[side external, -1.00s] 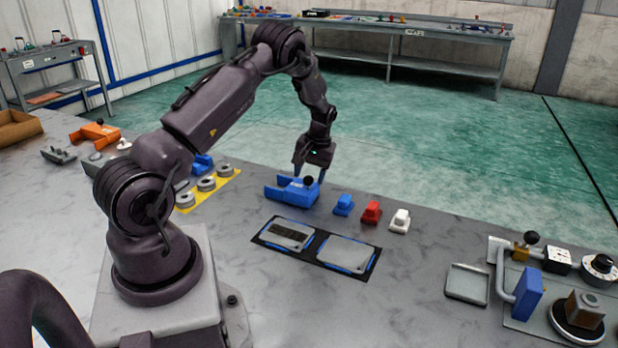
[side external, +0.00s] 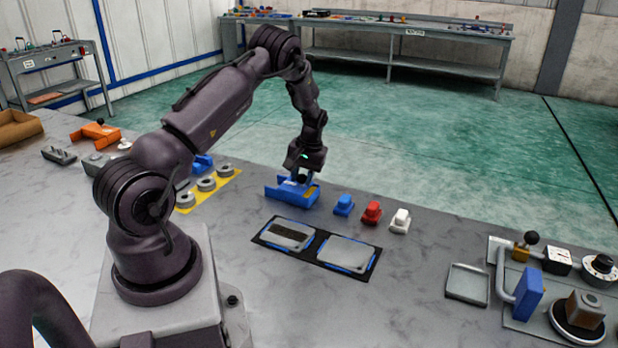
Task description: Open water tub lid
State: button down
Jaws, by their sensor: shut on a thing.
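A blue fixture (side external: 284,194) with a black knob sits on the bench in the side external view. My gripper (side external: 303,179) is directly over it, pointing down, and is shut on the black knob. The fingertips and most of the knob are partly hidden by my wrist. A small yellow-orange patch (side external: 312,192) shows on the fixture's right side. No label reading water tub can be made out. Two blue-edged, grey-topped trays, a left one (side external: 288,234) with a dark panel and a plain right one (side external: 346,253), lie nearer on a black mat (side external: 315,262).
Blue (side external: 344,205), red (side external: 371,212) and white (side external: 400,220) small blocks stand right of the fixture. Grey rings (side external: 206,184) lie on a yellow mat to the left. A grey tray (side external: 467,284) and a panel of controls are at right. Bare bench lies in front of the mat.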

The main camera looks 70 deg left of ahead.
aim_at(284, 182)
jog(key=s+a, duration=0.3)
jog(key=shift+s+a, duration=0.3)
jog(key=c, duration=0.8)
grip_release()
jog(key=shift+r, duration=0.1)
jog(key=r, duration=0.4)
jog(key=w+d+r, duration=0.1)
jog(key=r, duration=0.3)
jog(key=w+r, duration=0.1)
jog(key=r, duration=0.3)
jog(key=shift+d+r, duration=0.25)
jog(key=shift+r, duration=0.05)
